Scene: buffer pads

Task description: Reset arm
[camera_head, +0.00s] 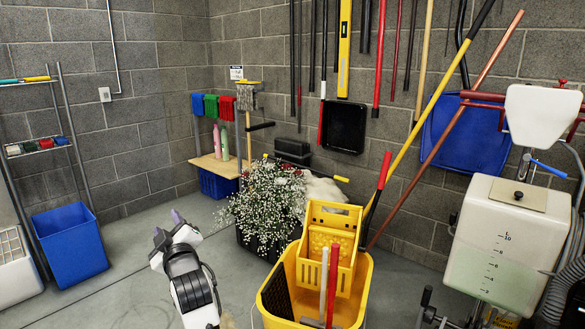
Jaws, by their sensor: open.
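My gripper (168,224) is at the lower left of centre in the head view. Its two purple-grey fingertips point up and away, apart, with nothing seen between them. My white and black arm (190,285) reaches up from the bottom edge, bent, with a cable looping along its right side. The gripper is over the bare grey floor, left of the flowers and apart from them in the picture.
A yellow mop bucket (355,300) stands right of my arm. White and red flowers (265,205) stand behind it. A blue bin (70,247) is at left, a white tank (500,265) at right. Long-handled tools lean on the back wall. Floor (115,290) left of my arm is clear.

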